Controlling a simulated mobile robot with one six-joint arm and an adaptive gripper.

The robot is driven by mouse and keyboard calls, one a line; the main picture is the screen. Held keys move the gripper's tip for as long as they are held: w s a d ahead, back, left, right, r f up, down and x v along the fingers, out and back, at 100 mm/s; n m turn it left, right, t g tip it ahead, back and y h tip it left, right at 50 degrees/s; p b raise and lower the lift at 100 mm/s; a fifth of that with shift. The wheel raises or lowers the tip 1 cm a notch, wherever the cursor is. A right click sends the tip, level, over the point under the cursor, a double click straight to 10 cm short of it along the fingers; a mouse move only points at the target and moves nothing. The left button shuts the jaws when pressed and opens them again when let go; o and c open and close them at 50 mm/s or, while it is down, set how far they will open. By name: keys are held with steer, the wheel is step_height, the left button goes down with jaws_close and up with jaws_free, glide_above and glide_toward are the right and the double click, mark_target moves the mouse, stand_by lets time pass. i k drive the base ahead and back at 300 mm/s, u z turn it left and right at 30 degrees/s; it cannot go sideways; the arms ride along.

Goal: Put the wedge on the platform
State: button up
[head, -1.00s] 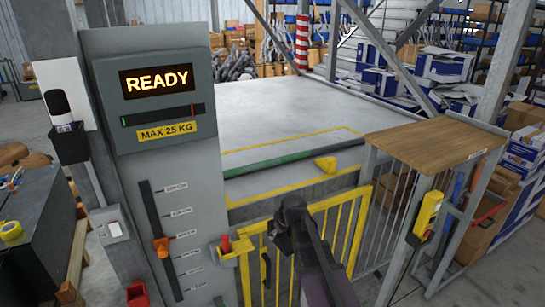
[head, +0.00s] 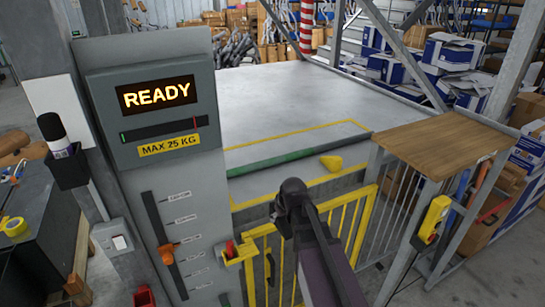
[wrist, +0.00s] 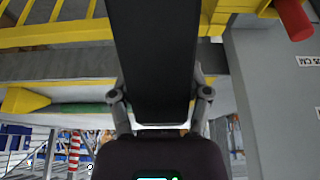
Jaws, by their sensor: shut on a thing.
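My gripper (head: 292,190) shows from behind in the head view, in front of the yellow gate and below the sill. In the wrist view my gripper (wrist: 161,112) is shut on a broad dark slab (wrist: 155,50) that runs up the picture. The slab's far end is out of view, and I cannot tell whether it is a wedge. A small yellow wedge-shaped block (head: 330,162) lies on the grey sill, apart from my gripper. The large grey platform (head: 290,100) lies behind the green edge strip and is bare.
A yellow gate (head: 340,228) stands before the sill. A grey control column (head: 185,220) reading READY and MAX 25 KG is at left. A wooden-topped stand (head: 440,145) is at right. A slanting metal brace (head: 405,60) crosses the platform's right side.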

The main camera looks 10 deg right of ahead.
mark_target(271, 155)
steer(key=i, duration=1.2)
steer(key=z, duration=0.05)
